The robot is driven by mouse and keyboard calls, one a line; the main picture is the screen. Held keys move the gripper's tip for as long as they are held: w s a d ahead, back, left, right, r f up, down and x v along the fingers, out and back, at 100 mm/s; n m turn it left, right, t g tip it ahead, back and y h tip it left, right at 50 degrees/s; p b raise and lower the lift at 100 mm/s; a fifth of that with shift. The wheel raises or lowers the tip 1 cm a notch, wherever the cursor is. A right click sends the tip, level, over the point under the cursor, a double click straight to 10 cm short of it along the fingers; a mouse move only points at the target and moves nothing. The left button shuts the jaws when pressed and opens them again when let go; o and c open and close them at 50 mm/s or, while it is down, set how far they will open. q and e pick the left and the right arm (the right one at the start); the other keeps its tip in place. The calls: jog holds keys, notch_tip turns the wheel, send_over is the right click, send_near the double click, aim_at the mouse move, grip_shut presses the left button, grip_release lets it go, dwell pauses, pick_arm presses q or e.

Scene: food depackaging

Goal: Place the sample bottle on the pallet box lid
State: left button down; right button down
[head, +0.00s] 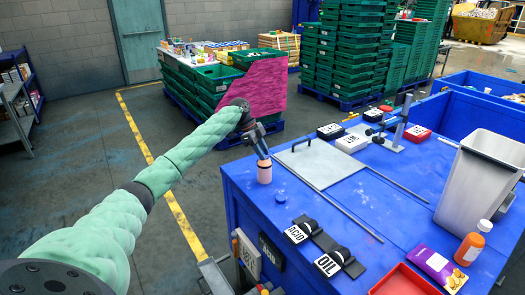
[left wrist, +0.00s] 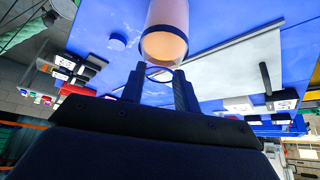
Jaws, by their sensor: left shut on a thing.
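The sample bottle (head: 264,173) is a small cylinder with a pale orange-pink body. My left gripper (head: 262,154) is shut on its upper end and points down. The bottle is roughly upright at the left edge of the blue pallet box top (head: 240,185). I cannot tell whether its base touches the blue surface. In the left wrist view the bottle (left wrist: 165,40) shows at the tips of the left gripper (left wrist: 158,82), with blue surface behind it. A grey flat panel with a handle (head: 325,165) lies on the blue top, right of the bottle. My right gripper is not in view.
Black holders labelled ACID (head: 298,233) and OIL (head: 328,264) sit at the front edge. A grey bin (head: 475,190), an orange bottle (head: 470,247), a purple packet (head: 438,268) and a red tray (head: 400,283) stand right. Metal rods lie near the grey panel.

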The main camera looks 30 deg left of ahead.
pick_arm(q)
jog(key=c, duration=1)
grip_release()
jog(key=shift+a+r, duration=0.15)
jog(key=shift+r, duration=0.1)
jog(key=shift+b+v, duration=2.3)
jog(key=shift+v, duration=3.4)
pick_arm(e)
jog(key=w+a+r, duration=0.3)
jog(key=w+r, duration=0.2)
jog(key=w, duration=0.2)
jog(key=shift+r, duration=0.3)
